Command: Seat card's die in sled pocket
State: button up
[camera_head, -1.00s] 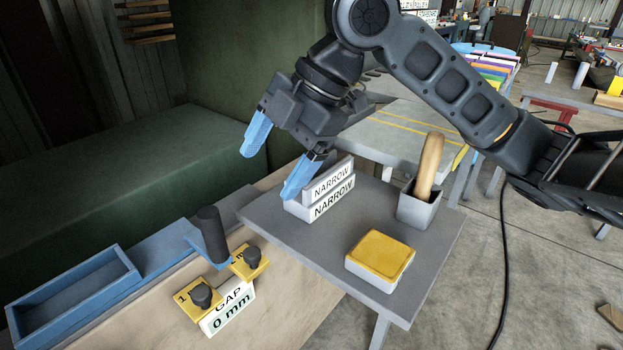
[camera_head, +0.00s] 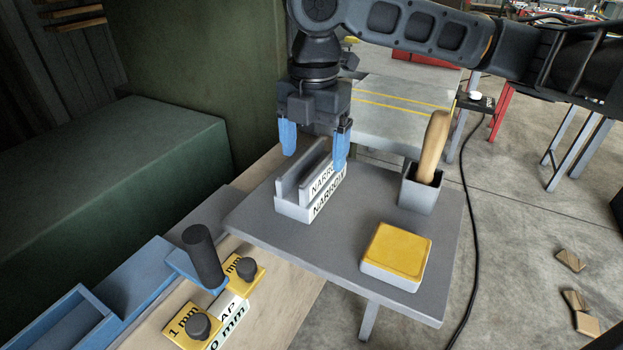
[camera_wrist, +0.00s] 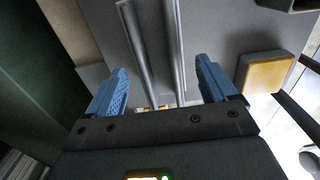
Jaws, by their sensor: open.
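A light grey holder labelled NARROW (camera_head: 292,212) stands on the grey side table. An upright grey plate-like piece, also labelled NARROW (camera_head: 322,184), stands in it. My gripper (camera_head: 314,152) is open, pointing down over the holder, with one blue finger to each side. In the wrist view two grey bars (camera_wrist: 137,50) run between the open fingers (camera_wrist: 160,76); contact cannot be told. The blue sled (camera_head: 180,258) with a dark upright handle (camera_head: 203,246) is at the lower left. A white card (camera_head: 233,312) reads GAP and 0 mm, partly covered; the pocket is not clearly visible.
Two yellow 1 mm plates with dark knobs (camera_head: 197,326) flank the card. A yellow-topped block (camera_head: 397,252) and a grey cup with a wooden handle (camera_head: 418,192) stand right of the holder. The green wall block (camera_head: 120,160) rises at left. The table's front middle is clear.

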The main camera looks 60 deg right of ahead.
aim_at(313, 162)
notch_tip(313, 162, down, 3)
jog(key=shift+f, duration=0.15)
grip_shut()
dwell(0.9)
